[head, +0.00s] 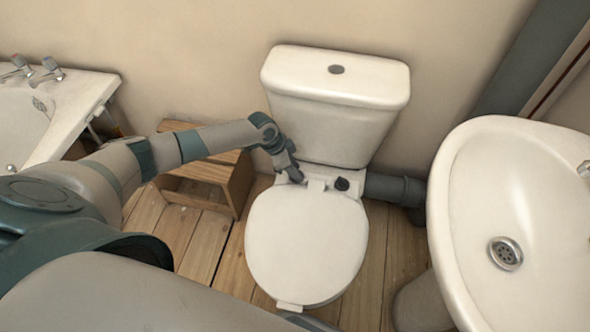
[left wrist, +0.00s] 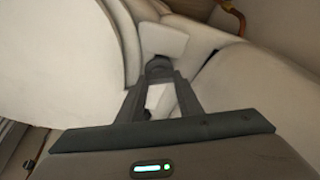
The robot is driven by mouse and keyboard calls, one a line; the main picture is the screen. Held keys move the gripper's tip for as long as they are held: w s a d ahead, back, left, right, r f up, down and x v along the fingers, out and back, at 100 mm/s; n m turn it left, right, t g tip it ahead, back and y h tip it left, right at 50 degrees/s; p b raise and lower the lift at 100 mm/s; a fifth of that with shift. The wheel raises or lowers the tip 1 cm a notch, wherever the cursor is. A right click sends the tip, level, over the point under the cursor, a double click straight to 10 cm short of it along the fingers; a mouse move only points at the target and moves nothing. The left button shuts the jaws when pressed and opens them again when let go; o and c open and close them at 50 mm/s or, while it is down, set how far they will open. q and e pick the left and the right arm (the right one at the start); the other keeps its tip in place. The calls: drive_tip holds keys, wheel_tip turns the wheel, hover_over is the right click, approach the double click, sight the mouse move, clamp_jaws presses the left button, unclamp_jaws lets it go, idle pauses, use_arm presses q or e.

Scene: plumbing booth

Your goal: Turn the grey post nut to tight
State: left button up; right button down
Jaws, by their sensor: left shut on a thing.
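My left gripper (head: 299,178) reaches down to the left side of the seat hinge, between the white cistern (head: 335,85) and the closed toilet lid (head: 307,240). It is shut on the grey post nut, which the fingers hide in the head view. In the left wrist view a small dark grey piece, which I take for the nut (left wrist: 158,65), sits between the fingertips, beside a white hinge block (left wrist: 165,42). How tight it is cannot be seen. A dark round knob (head: 342,184) stands on the right side of the hinge. My right gripper is not in view.
A white basin (head: 520,180) is at the right. A dark grey waste pipe (head: 395,188) runs beside the toilet. A wooden stool (head: 212,180) stands left of the toilet under my left arm. A bathtub (head: 75,105) is at the far left.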

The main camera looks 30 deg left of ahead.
use_arm(q)
drive_tip(key=shift+s+a+f, duration=0.15)
drive_tip(key=shift+a, duration=0.15)
drive_tip(key=o, duration=1.1)
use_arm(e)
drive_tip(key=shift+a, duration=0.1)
use_arm(q)
drive_tip(key=shift+d+r, duration=0.1)
drive_tip(key=shift+r, duration=0.1)
drive_tip(key=shift+r, duration=0.55)
drive_tip(key=p+v, duration=0.1)
drive_tip(key=v, duration=1.5)
drive_tip(key=shift+p, duration=0.35)
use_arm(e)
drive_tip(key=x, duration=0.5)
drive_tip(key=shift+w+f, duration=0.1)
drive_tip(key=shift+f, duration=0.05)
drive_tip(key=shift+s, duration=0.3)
use_arm(q)
drive_tip(key=shift+s, duration=0.1)
